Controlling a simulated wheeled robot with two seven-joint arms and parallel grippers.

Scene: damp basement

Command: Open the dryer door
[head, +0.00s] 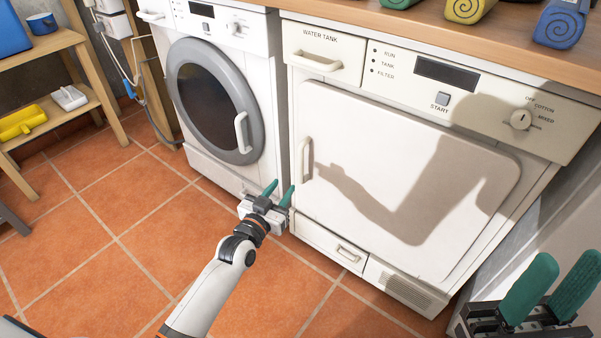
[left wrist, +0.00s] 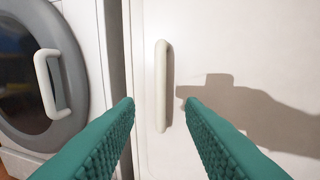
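The dryer (head: 400,150) is the white machine on the right, marked "WATER TANK". Its square white door (head: 365,150) is shut. The door's upright white handle (head: 306,160) is on the door's left edge. In the left wrist view the handle (left wrist: 161,86) stands ahead, between the two fingertips in the picture. My left gripper (head: 279,190) is open and empty, a little below and in front of the handle, apart from it as far as I can tell. My right gripper (head: 553,290) is open and empty at the lower right, away from the door.
A washing machine (head: 185,18) with a round grey door (head: 236,78) stands left of the dryer; its handle (left wrist: 47,84) shows in the left wrist view. The tiled floor (head: 120,230) is clear.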

